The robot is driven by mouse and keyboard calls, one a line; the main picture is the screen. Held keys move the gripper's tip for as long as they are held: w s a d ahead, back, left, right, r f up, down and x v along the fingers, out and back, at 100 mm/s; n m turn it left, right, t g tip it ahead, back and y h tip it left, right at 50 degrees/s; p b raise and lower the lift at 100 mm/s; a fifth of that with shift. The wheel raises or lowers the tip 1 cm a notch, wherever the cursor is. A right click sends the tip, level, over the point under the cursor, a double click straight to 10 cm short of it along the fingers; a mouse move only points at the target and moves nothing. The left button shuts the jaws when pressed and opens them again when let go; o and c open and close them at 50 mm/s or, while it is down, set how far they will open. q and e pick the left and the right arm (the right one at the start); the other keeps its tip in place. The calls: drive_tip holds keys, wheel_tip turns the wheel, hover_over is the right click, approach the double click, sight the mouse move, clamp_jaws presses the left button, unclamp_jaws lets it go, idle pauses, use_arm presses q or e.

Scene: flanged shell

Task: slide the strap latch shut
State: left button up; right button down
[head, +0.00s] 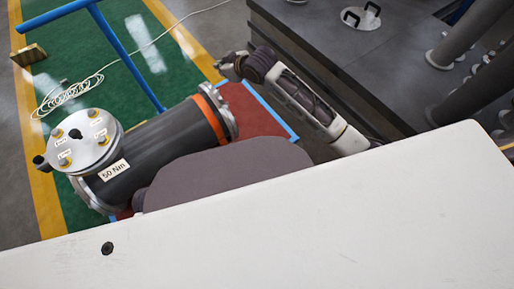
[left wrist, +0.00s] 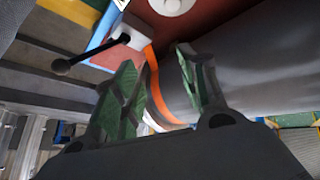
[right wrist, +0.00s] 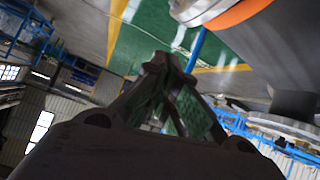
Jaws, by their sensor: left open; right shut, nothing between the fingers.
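The dark flanged shell (head: 150,155) lies on its side in the head view, with an orange strap (head: 211,116) around its right end. The left wrist view shows the orange strap (left wrist: 152,82) beyond my left gripper (left wrist: 156,62), which is open with nothing between its fingers. A black rod with a ball end (left wrist: 92,52) stands out from a pale block beside the strap; I cannot tell whether it is the latch. My right gripper (head: 222,62) is shut and empty, apart from the shell, above its right end. In the right wrist view its fingertips (right wrist: 160,62) are together.
A coiled white cable (head: 65,95) lies on the green floor. A dark bench (head: 350,60) with a handled plate stands at the upper right, near my right arm. A round bolted cover (head: 85,140) sits on the shell's left end.

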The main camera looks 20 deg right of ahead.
sight(251, 159)
drive_tip(key=d+f+m+g+h, duration=0.1)
drive_tip(key=d+f+m+g, duration=0.15)
drive_tip(key=f, duration=0.55)
drive_tip(key=d+f+m+g+h, duration=0.1)
drive_tip(key=d+f+g+h, duration=0.2)
drive_tip(key=f, duration=0.5)
use_arm(q)
drive_tip(key=shift+s+a+r+g+y, duration=0.2)
drive_tip(key=shift+s+a+r+g, duration=0.15)
drive_tip(key=shift+s, duration=0.15)
drive_tip(key=shift+s+a+r+g+y, duration=0.2)
drive_tip(key=shift+s+g, duration=0.1)
drive_tip(key=shift+s, duration=0.15)
drive_tip(key=shift+s+a+r+g+y, duration=0.2)
drive_tip(key=shift+s+a+r+g, duration=0.15)
drive_tip(key=shift+s, duration=0.15)
use_arm(e)
drive_tip(key=s+d+f+m+g, duration=0.6)
drive_tip(key=s+f+m, duration=0.5)
drive_tip(key=m, duration=0.3)
drive_tip(key=shift+d+f+y, duration=0.3)
drive_tip(key=shift+d+f, duration=0.2)
drive_tip(key=shift+d, duration=0.1)
use_arm(q)
drive_tip(key=shift+d+f, duration=0.1)
drive_tip(key=shift+f, duration=0.1)
use_arm(e)
drive_tip(key=shift+s+f, duration=0.1)
drive_tip(key=shift+f, duration=0.05)
